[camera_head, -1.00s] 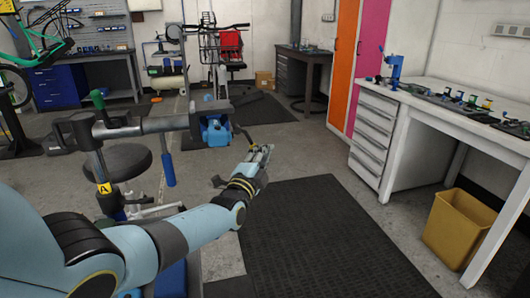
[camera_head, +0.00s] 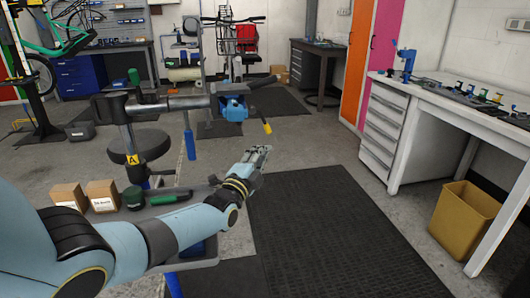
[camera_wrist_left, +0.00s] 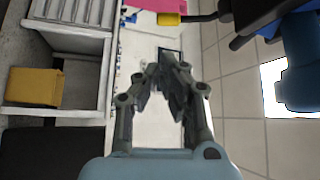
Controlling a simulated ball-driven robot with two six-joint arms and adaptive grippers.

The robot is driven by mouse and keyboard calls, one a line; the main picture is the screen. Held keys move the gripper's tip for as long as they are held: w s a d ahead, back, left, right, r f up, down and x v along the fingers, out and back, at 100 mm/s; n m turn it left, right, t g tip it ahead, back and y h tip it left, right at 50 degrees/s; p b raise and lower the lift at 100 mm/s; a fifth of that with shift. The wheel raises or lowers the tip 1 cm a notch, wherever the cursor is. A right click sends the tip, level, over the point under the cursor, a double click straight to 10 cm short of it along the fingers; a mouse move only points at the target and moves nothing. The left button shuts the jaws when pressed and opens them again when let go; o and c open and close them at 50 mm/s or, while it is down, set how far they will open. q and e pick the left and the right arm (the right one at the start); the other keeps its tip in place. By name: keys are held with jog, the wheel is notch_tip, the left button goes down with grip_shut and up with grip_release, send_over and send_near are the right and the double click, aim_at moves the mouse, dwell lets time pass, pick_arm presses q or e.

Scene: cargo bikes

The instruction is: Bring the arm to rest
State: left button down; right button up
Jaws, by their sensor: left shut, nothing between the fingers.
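My left arm, light blue with dark joints, comes in from the lower left of the head view. Its gripper (camera_head: 258,156) hangs in the air over the floor, just beyond the near black mat's far left corner. The gripper is shut and empty. In the left wrist view the gripper's fingers (camera_wrist_left: 165,75) meet at their tips with nothing between them. My right gripper is not in view.
A repair stand with a blue clamp (camera_head: 233,107) stands behind the gripper. A tray with two cardboard boxes (camera_head: 102,195) and a green item lies beside my arm. A white workbench (camera_head: 440,90) and a yellow bin (camera_head: 463,218) stand right. The black mat (camera_head: 330,230) is clear.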

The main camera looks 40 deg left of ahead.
pick_arm(q)
jog(key=s+d+f+n+g+h, duration=0.4)
jog(key=s+d+f+g, duration=0.35)
jog(key=s+d, duration=0.4)
jog(key=s+d+r+n+g, duration=0.1)
jog(key=s+r+n+g, duration=0.15)
jog(key=s, duration=0.65)
jog(key=s+d+r+n+g+y, duration=0.1)
jog(key=s+r+n+g, duration=0.15)
jog(key=s, duration=0.55)
jog(key=s+d+r+n+g, duration=0.1)
jog(key=s+r+n+g, duration=0.2)
jog(key=s, duration=0.6)
jog(key=s+a+f+g, duration=0.1)
jog(key=s+f, duration=0.1)
jog(key=f, duration=1.3)
jog(key=s+a+f+g, duration=0.1)
jog(key=s+a+f, duration=0.1)
jog(key=f, duration=1.2)
jog(key=s+f+g, duration=0.1)
jog(key=s+f, duration=1.3)
jog(key=s, duration=0.2)
jog(key=shift+s+a+f+n, duration=0.2)
jog(key=shift+s+a+n, duration=0.1)
jog(key=shift+s+a, duration=0.1)
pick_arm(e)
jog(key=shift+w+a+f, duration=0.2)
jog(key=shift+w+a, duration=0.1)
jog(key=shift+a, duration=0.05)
